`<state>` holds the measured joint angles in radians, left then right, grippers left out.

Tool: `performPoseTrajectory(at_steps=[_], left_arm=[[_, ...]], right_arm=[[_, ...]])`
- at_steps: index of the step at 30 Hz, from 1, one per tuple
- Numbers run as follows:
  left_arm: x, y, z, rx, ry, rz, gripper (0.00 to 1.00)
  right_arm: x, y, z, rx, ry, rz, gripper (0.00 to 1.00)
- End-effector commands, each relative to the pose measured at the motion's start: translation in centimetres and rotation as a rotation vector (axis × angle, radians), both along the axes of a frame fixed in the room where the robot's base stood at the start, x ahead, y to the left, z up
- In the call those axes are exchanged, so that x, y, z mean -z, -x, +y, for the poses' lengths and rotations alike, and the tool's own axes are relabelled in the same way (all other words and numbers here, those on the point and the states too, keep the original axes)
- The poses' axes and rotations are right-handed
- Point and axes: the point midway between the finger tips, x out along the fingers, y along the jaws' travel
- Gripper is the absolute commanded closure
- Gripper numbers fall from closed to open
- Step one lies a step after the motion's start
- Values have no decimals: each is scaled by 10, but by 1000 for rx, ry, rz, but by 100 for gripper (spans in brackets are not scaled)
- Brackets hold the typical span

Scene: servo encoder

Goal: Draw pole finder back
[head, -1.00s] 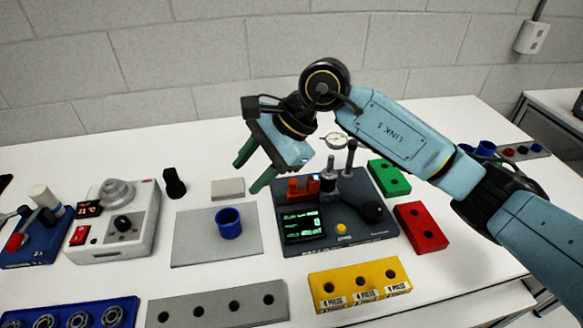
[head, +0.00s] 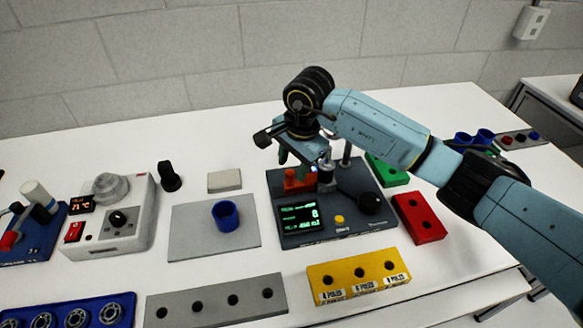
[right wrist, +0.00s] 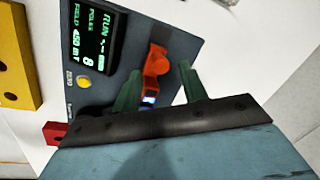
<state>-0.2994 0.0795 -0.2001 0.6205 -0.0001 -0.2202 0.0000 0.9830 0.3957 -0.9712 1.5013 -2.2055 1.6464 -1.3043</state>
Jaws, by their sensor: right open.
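The dark tester (head: 350,222) stands on the white table, with a lit screen (head: 300,217), a yellow button and a black knob. An orange-red part (head: 298,183), probably the pole finder, sits at its back left; it also shows in the right wrist view (right wrist: 156,66). My right gripper (head: 293,160) is above the tester's back, pointing down. In the right wrist view its green fingers (right wrist: 160,72) are open and apart, with the orange-red part between or just beyond them. I cannot tell whether they touch it. The screen shows RUN, POLES and 8. My left gripper is not in view.
A grey plate with a blue cup (head: 226,215) lies left of the tester. A yellow block (head: 358,281) is in front, a red block (head: 419,218) and a green block (head: 388,170) at right. A dial-topped post (head: 346,152) stands near my right gripper.

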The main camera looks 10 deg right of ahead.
Motion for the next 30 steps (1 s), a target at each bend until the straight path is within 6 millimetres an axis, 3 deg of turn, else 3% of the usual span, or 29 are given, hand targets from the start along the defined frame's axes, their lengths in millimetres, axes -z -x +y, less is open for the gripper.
performPoseTrajectory(at_steps=[6,16,25,30], left_arm=[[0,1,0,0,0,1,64],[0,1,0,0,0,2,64],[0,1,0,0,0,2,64],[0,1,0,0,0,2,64]], right_arm=[[19,-3,2,0,-1,1,57],[22,-4,3,0,-2,-1,59],[22,-4,3,0,-1,0,98],[22,-4,3,1,-2,0,100]])
